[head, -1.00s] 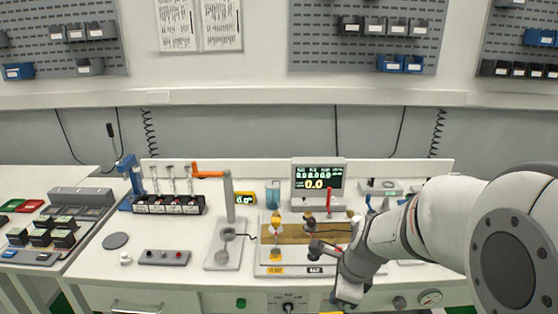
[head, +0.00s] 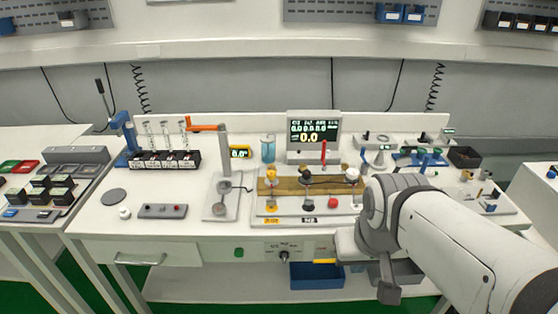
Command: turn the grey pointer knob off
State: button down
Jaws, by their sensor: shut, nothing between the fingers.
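The grey pointer knob (head: 284,256) sits on a light panel with printed marks on the front face of the bench, below the worktop edge. Its pointer looks roughly upright, but it is too small to read its exact setting. My wrist and forearm hide part of the bench front to the right.
A green button (head: 239,253) is left of the knob, and a drawer handle (head: 140,260) is further left. A blue bin (head: 317,275) stands below, near my gripper. A red knob (head: 333,202) and a wooden board (head: 310,186) are on the worktop above.

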aim_at(284, 256)
jog(key=z, duration=0.45)
jog(key=k, duration=1.9)
jog(key=u, duration=0.35)
jog(key=i, duration=1)
jog(key=u, duration=0.1)
